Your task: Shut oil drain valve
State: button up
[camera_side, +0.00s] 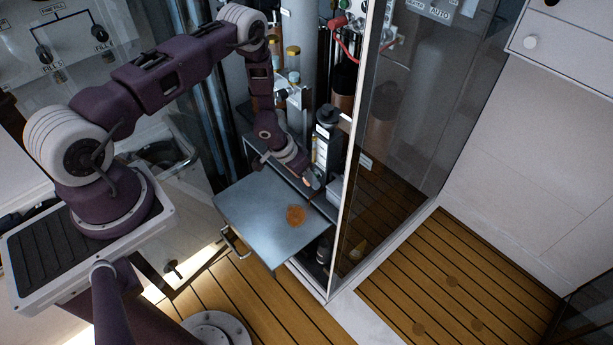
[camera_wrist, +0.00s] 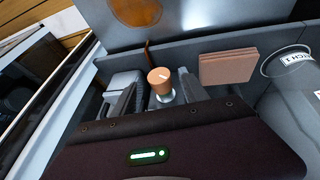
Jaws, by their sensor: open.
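A copper-coloured knob (camera_wrist: 160,80) with a white line on its top, which looks like the oil drain valve, sits on a pale round base inside the grey compartment. In the wrist view my gripper (camera_wrist: 157,93) is open, with one finger on the left of the knob and one on the right. Gaps seem to show on both sides, but I cannot tell whether either finger touches. In the side view my gripper (camera_side: 312,181) points down into the compartment behind the flat grey panel, and the knob cannot be made out there.
The flat grey panel (camera_side: 250,205) carries an orange round patch (camera_side: 296,214). A dark cylinder (camera_side: 326,145) stands close behind my gripper. A glass door (camera_side: 385,130) rises on the right. A copper-coloured block (camera_wrist: 228,67) and a grey cylinder (camera_wrist: 292,68) lie right of the knob.

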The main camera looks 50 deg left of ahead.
grip_shut()
jog(key=shift+d+y, duration=0.1)
jog(key=shift+y, duration=0.3)
jog(key=y, duration=0.2)
jog(key=d+m+y, duration=0.1)
jog(key=y, duration=0.4)
jog(key=m+y, duration=0.1)
jog(key=shift+d+f+y, duration=0.15)
jog(key=shift+f+y, duration=0.1)
jog(key=shift+y, duration=0.45)
jog(key=shift+s+f+y, duration=0.1)
jog(key=shift+y, duration=0.2)
grip_release()
jog(key=shift+t, duration=0.3)
